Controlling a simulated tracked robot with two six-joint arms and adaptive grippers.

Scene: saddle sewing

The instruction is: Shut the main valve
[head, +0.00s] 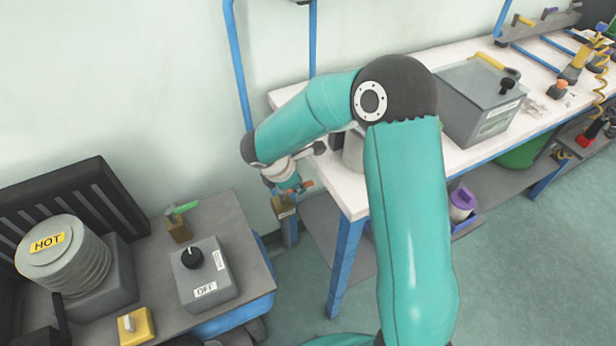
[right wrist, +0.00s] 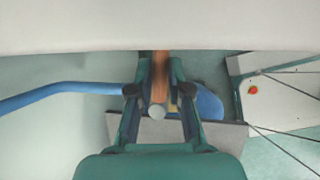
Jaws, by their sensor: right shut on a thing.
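A valve (head: 284,206) with a brass-coloured body stands on a blue post between the two tables. Its small label is too small to read. My right gripper (head: 290,184) is at the top of this valve, its arm reaching over from the right. In the right wrist view the fingers (right wrist: 160,92) are closed on an orange-brown handle (right wrist: 160,70), with a pale round end (right wrist: 156,112) between them. The handle's tip (head: 306,185) shows beside the gripper in the head view. The handle's exact angle is partly hidden. My left gripper is not in view.
The left table holds a second valve with a green handle (head: 183,208), a grey OFF switch box (head: 207,275), a yellow switch (head: 135,326) and a HOT-labelled stack (head: 62,255). The white table (head: 345,190) carries a grey lidded tank (head: 482,100). Blue pipes (head: 238,60) run up the wall.

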